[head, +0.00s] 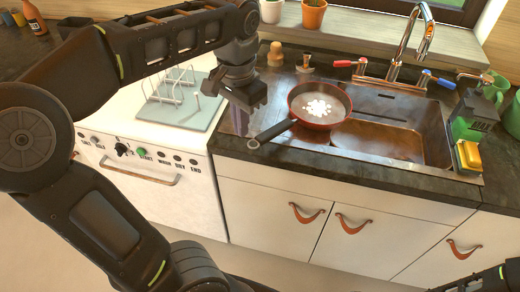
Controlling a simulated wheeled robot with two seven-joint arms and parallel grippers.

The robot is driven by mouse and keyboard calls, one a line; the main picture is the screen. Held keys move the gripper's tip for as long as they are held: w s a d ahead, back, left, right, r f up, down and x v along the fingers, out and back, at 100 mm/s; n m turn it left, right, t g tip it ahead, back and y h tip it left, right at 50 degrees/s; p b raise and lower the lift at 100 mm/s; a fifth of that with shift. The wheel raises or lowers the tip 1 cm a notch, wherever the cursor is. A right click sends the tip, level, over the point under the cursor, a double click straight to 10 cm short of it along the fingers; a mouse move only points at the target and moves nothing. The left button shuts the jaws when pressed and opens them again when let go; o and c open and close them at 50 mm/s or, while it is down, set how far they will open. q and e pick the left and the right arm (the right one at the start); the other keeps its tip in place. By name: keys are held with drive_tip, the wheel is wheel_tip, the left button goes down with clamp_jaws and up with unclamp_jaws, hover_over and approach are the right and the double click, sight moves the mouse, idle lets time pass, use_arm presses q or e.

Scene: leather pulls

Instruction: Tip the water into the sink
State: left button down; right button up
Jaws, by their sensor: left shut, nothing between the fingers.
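The steel sink (415,150) has an open basin right of the pan, under a chrome tap (405,50). My left gripper (248,108) is shut and empty, pointing down just left of the pan, apart from it. My right gripper is out of view.
A white dishwasher with a rack (178,88) on a mat stands at the left. Red (345,63) and blue (440,81) tap handles flank the spout. A dark green container (474,117) and a yellow sponge (469,156) stand at the right. Leather pulls (306,213) hang on the cabinets below.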

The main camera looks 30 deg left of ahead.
use_arm(q)
drive_tip(key=shift+d, duration=0.15)
drive_tip(key=w+f+p, duration=0.1)
drive_tip(key=w+f, duration=0.3)
drive_tip(key=f, duration=0.6)
drive_tip(key=shift+d+p, duration=0.3)
drive_tip(key=shift+p, duration=0.1)
